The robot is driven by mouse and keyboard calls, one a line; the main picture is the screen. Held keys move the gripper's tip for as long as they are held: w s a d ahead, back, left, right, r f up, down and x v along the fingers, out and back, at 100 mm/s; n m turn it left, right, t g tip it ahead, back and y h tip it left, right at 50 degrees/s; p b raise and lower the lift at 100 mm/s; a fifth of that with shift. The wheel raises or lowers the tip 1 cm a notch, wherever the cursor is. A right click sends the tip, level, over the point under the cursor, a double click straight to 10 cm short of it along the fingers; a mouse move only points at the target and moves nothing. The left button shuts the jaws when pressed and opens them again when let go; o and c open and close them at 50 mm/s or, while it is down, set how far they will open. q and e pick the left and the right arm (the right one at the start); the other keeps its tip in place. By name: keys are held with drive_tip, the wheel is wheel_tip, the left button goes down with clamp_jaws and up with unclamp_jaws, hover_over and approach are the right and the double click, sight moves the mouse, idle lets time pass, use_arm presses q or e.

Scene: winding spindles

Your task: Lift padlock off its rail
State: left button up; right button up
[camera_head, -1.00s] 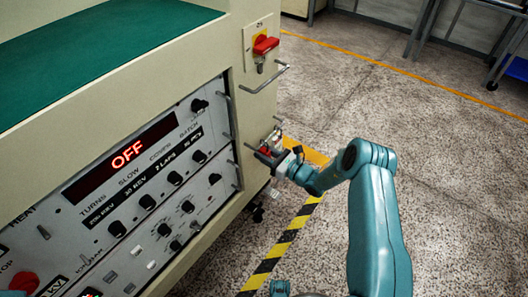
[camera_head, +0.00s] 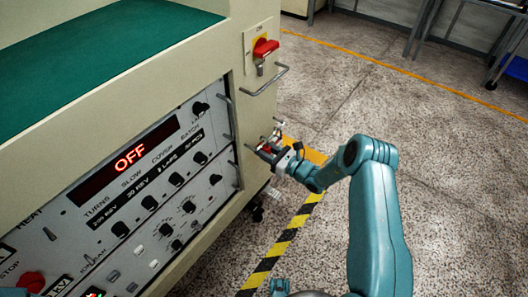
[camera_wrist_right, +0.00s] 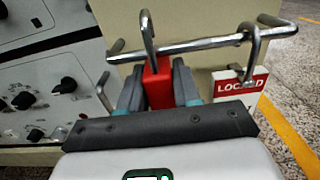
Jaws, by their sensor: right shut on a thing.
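The padlock (camera_wrist_right: 157,86) has a red body and a silver shackle standing upright above it. My right gripper (camera_head: 265,151) is shut on the red body, with one dark finger on each side in the right wrist view. The metal rail (camera_wrist_right: 205,44) runs across behind the padlock. The shackle crosses the rail's line and its top stands above it; whether it still loops around the rail I cannot tell. In the head view the padlock is small and mostly covered by the gripper. My left gripper is not in view.
A red and white "LOCKED" tag (camera_wrist_right: 240,84) hangs by a hook on the rail, right of the padlock. The control panel (camera_head: 150,200) reads OFF. Above the gripper are a red rotary switch (camera_head: 264,47) and another metal bar (camera_head: 265,82). Open floor lies to the right.

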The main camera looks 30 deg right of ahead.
drive_tip(key=shift+s, duration=0.1)
drive_tip(key=shift+p+v, duration=0.45)
drive_tip(key=shift+v, duration=0.6)
drive_tip(key=shift+p+v, duration=0.6)
drive_tip(key=shift+v, duration=1.8)
drive_tip(key=p, duration=0.4)
approach(269, 152)
drive_tip(key=shift+s+d+r, duration=0.35)
drive_tip(key=shift+s+r, duration=0.25)
drive_tip(key=shift+s, duration=0.15)
drive_tip(key=shift+s+d+r, duration=0.35)
drive_tip(key=shift+s+r, duration=0.25)
drive_tip(key=shift+s, duration=0.1)
